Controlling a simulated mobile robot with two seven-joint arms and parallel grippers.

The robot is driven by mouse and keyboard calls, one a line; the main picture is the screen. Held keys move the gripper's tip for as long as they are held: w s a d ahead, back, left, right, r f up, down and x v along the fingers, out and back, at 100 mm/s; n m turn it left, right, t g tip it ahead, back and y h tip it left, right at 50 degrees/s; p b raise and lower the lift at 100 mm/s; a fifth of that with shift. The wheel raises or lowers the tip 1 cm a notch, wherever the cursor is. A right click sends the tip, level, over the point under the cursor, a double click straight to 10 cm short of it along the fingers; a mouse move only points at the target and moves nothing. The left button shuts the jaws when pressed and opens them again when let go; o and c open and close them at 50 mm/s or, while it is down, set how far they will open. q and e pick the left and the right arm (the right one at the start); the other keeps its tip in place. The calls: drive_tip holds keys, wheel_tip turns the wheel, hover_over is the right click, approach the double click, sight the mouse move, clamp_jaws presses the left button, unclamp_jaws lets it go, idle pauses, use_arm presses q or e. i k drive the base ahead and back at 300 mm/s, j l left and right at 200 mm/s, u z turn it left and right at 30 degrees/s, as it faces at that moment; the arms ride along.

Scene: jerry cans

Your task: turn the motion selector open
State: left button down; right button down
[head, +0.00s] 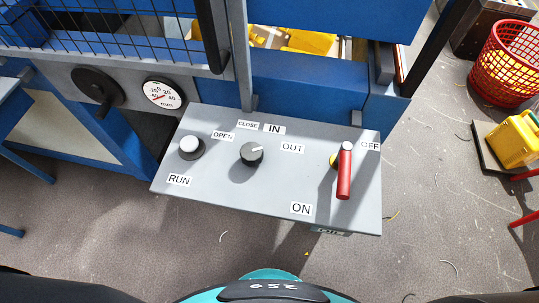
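The motion selector (251,155) is a round black knob on the grey sloped control panel (230,193). The OPEN label (222,135) is at its upper left, the CLOSE label (248,125) above it, the IN label (274,129) at its upper right and the OUT label (292,147) to its right. The knob's white pointer mark faces right and slightly up, toward OUT. Neither gripper shows in the head view, and nothing touches the knob.
A white RUN button (190,145) is left of the knob. A red lever (345,172) stands out at the right, between OFF and ON labels. Above are a gauge (163,94), a black crank (97,90) and a wire guard (110,28). Space in front of the panel is clear.

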sight(251, 153)
drive_tip(key=k+l+u, duration=0.1)
drive_tip(key=l+u, duration=0.2)
drive_tip(key=l, duration=0.15)
drive_tip(key=k+l+u, duration=0.1)
drive_tip(key=l+u, duration=0.25)
drive_tip(key=k+l+u, duration=0.3)
drive_tip(key=l, duration=0.15)
drive_tip(key=i+l, duration=0.05)
drive_tip(key=i, duration=0.05)
